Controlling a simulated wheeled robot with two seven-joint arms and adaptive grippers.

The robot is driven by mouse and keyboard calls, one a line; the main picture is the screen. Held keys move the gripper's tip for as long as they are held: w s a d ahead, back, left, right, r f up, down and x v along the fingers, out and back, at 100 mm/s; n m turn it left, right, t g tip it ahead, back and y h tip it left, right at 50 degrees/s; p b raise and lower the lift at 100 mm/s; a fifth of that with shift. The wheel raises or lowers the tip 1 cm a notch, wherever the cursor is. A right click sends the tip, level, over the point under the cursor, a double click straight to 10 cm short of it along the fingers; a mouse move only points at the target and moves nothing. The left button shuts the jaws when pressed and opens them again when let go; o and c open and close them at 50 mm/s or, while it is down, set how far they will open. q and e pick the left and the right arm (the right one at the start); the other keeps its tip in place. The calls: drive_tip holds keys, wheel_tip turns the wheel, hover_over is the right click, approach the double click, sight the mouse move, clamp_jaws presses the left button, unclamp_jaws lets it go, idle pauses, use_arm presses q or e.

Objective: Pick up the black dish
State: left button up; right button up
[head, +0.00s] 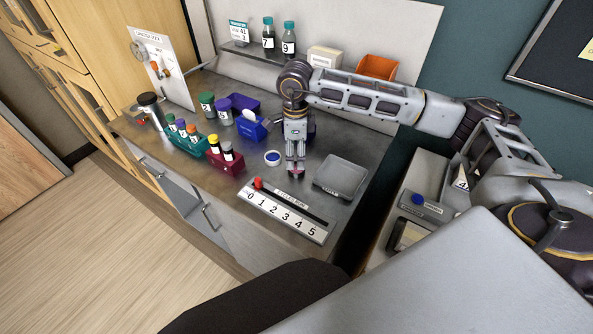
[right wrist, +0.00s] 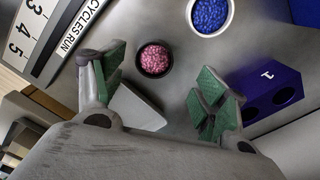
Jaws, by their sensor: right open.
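The black dish (right wrist: 142,68) is small and round and holds pink grains. In the right wrist view it sits on the grey worktop, in the gap between my right fingers. My right gripper (right wrist: 163,75) is open, its green pads on either side of the dish and apart from it. In the head view my right gripper (head: 295,168) points down at the worktop, and it mostly hides the dish. My left gripper is not in view.
A white dish of blue grains (right wrist: 210,17) stands close beside, also in the head view (head: 272,158). A purple block with holes (right wrist: 285,88) is near one finger. A grey square plate (head: 340,178) and a numbered strip (head: 284,213) lie nearby. Tube racks (head: 228,167) stand left.

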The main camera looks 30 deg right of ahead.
sight(297, 171)
drive_tip(key=shift+s+f, duration=0.15)
drive_tip(key=shift+f, duration=0.3)
drive_tip(key=shift+s+f, duration=0.1)
drive_tip(key=shift+f, duration=0.25)
drive_tip(key=shift+s+f+p, duration=0.2)
drive_tip(key=shift+f+p, duration=0.25)
drive_tip(key=shift+f, duration=1.35)
drive_tip(key=shift+c, duration=0.9)
drive_tip(key=c, duration=0.7)
drive_tip(key=shift+c, duration=0.3)
drive_tip(key=shift+w+r, duration=0.1)
drive_tip(key=shift+r, duration=0.45)
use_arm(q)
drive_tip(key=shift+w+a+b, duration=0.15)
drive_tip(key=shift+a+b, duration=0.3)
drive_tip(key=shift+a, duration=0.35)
use_arm(e)
wheel_tip(297, 171, up, 9)
